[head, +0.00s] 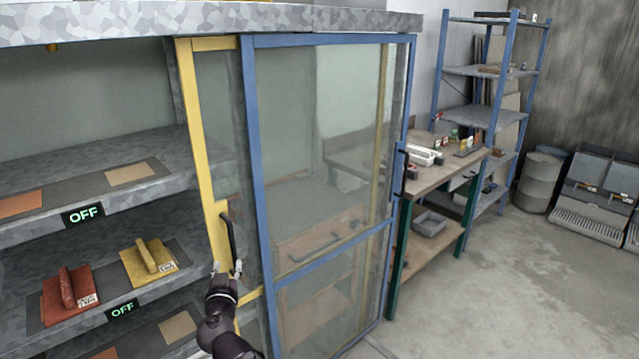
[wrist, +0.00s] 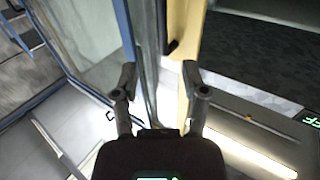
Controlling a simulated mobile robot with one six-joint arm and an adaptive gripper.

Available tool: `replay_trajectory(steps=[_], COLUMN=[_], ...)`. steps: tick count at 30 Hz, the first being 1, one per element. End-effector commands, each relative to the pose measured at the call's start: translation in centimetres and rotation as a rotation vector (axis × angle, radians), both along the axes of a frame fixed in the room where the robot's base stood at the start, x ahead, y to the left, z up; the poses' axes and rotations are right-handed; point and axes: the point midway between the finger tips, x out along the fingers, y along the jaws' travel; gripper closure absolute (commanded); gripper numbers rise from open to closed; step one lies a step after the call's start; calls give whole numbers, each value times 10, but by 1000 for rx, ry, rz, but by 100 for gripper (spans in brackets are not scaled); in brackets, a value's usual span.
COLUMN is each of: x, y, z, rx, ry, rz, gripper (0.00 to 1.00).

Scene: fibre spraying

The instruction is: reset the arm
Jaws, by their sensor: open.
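My gripper (head: 227,268) is in front of the cabinet's yellow sliding door frame (head: 205,140), just below its dark vertical handle (head: 228,235). In the wrist view my gripper (wrist: 160,85) has its two fingers spread, with nothing between them. The yellow frame (wrist: 187,50) and the dark handle end (wrist: 172,46) lie beyond the fingertips. I cannot tell whether a finger touches the handle. My arm rises from the bottom of the head view.
A blue-framed glass door (head: 250,150) stands right of the yellow one. Open shelves at left hold a red block (head: 66,288) and a yellow block (head: 152,256), near OFF signs (head: 84,214). A workbench (head: 440,165) and blue rack (head: 490,115) stand beyond. The floor (head: 500,290) at right is clear.

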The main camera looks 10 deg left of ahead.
Motion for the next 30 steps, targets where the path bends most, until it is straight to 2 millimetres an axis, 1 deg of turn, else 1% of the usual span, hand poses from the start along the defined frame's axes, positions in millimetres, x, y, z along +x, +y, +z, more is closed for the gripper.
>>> replay_trajectory(steps=[2, 5, 8, 11, 12, 14, 15, 17, 18, 23, 24, 30], x=[3, 11, 24, 38, 45, 54, 59, 66, 70, 80, 81, 80], y=[-5, -19, -41, -71, -85, -108, -123, -146, -161, -219, -233, -298], z=[0, -2, -6, -12, -15, -20, -23, -29, -33, -50, -55, -76], rx=[-3, -12, -29, -53, -65, -84, -97, -116, -130, -182, -193, -247], ry=[6, 20, 48, 90, 112, 147, 174, 217, 246, 375, 410, 599], rz=[-14, -48, -103, -175, -208, -258, -292, -340, -371, -477, -500, -590], gripper=[43, 43, 43, 43, 43, 43, 43, 43, 43, 43, 43, 43])
